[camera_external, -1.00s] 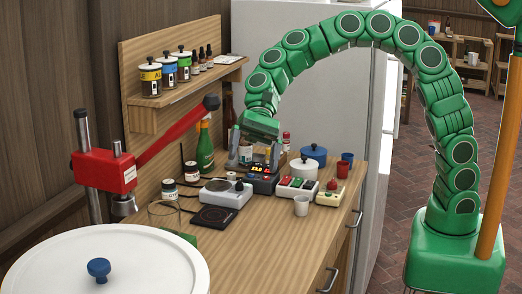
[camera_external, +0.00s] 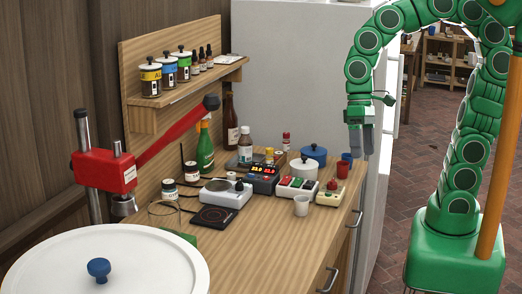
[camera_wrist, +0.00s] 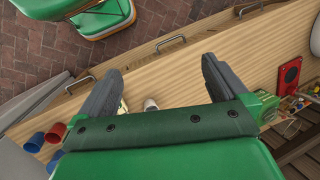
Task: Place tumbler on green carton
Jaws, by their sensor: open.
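A clear glass tumbler (camera_external: 164,213) stands at the front left of the wooden counter. A green carton (camera_external: 181,237) lies low beside it, partly hidden by the round white lid in front. I cannot tell whether the glass touches the carton. My gripper (camera_external: 362,153) hangs fingers down near the counter's right edge, by a red cup (camera_external: 342,171) and a blue cup (camera_external: 347,158), well away from the glass. In the wrist view my gripper (camera_wrist: 160,85) is open with nothing between its fingers.
A white cup (camera_external: 301,206) stands near the front edge; it also shows in the wrist view (camera_wrist: 150,104). A red lever press (camera_external: 104,171) reaches over the left side. The front right counter is bare.

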